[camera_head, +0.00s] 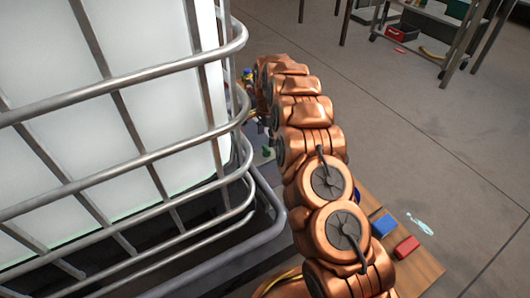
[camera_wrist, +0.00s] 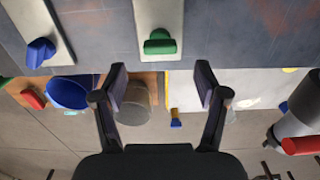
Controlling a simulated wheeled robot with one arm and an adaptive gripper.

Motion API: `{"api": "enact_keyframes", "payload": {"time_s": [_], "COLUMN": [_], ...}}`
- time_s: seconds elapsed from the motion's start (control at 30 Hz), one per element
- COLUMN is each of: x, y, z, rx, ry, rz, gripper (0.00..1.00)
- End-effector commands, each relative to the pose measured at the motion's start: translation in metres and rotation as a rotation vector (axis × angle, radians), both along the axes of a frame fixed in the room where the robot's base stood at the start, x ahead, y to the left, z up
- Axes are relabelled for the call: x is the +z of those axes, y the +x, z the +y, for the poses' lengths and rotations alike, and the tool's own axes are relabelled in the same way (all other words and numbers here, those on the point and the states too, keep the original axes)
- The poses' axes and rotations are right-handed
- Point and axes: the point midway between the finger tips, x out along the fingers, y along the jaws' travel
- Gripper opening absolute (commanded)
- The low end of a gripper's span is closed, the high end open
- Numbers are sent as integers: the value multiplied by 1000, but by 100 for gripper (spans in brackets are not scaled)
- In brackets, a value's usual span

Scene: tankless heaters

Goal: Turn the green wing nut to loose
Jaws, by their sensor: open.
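The green wing nut (camera_wrist: 160,42) sits on a pale plate on a dark grey panel, at the top middle of the wrist view. Its wing lies roughly crosswise in the picture. A blue wing nut (camera_wrist: 40,52) sits on a similar plate to its left. My gripper (camera_wrist: 161,82) is open and empty, with its two fingers spread to either side below the green nut in the picture. They appear apart from it. In the head view my arm hides the gripper, and a small green piece beside the arm may be the nut, but I cannot tell.
A white tank in a metal cage (camera_head: 120,85) stands close left of my arm. A wooden board (camera_head: 415,265) with a blue block (camera_head: 384,226) and red block (camera_head: 406,247) lies right. A blue bowl (camera_wrist: 68,92) and grey cylinder (camera_wrist: 134,105) show below the panel. Open floor lies right.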

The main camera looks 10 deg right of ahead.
Motion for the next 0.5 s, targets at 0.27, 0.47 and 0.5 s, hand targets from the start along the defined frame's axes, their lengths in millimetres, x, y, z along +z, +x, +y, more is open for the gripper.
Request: {"api": "enact_keyframes", "payload": {"time_s": [0.27,0.47,0.5], "x": [-32,-62,-66], "y": [0,0,0], "z": [0,0,0], "rx": [1,1,1], "ry": [0,1,1], "rz": [-1,1,1], "gripper": [73,73,73]}}
